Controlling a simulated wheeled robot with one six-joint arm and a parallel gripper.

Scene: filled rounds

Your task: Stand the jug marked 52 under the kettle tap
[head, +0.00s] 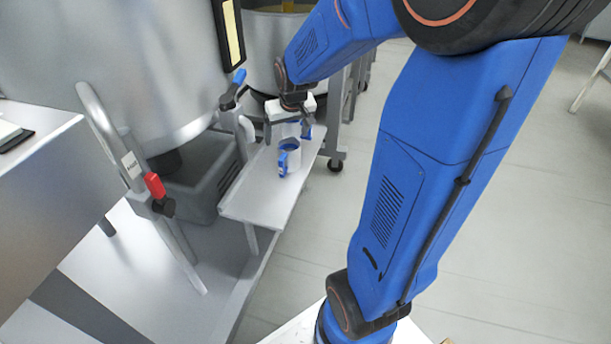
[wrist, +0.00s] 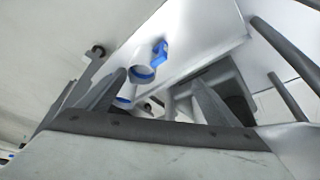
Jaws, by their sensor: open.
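Two pale jugs with blue handles stand on a narrow steel shelf (head: 262,192). The nearer jug (head: 293,158) is in plain view; the farther jug (head: 292,130) is partly hidden by my gripper (head: 289,135). No number can be read on either, so I cannot tell which is 52. My gripper is open above the shelf, close to the farther jug. In the wrist view, one jug (wrist: 142,75) shows between the open fingers, and the other lies partly behind the left finger. A tap with a blue handle (head: 233,90) is on the kettle (head: 130,60), left of my gripper.
A pipe with a red lever (head: 155,185) stands at the left, near a steel worktop (head: 40,190). A grey bin (head: 195,185) sits below the kettle. A second vessel (head: 265,45) stands behind. The floor right of the shelf is clear.

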